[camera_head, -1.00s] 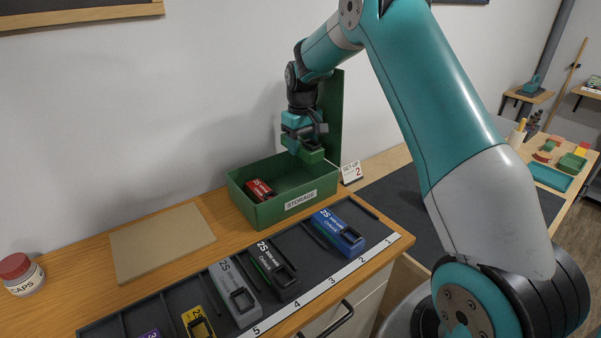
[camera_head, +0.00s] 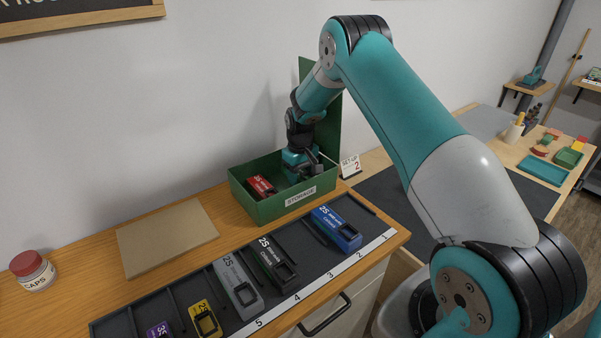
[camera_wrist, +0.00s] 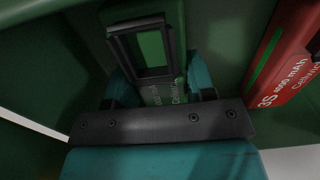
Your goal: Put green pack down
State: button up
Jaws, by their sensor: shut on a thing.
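My gripper (camera_head: 303,172) is inside the green storage box (camera_head: 259,210), near its right end. In the wrist view my gripper (camera_wrist: 160,92) is shut on the green pack (camera_wrist: 152,48), which has a black frame-like handle on it. The head view does not clearly show the pack behind the gripper and box wall. The box floor is close around the pack in the wrist view, but I cannot tell whether the pack touches it.
A red pack (camera_head: 261,186) lies in the box's left part and also shows at right in the wrist view (camera_wrist: 292,62). The box's raised lid (camera_head: 328,125) stands behind. A dark tray with blue (camera_head: 337,229), black, grey, yellow and purple packs lies in front.

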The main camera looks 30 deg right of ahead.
jog(key=shift+f, duration=0.15)
jog(key=o, duration=1.1)
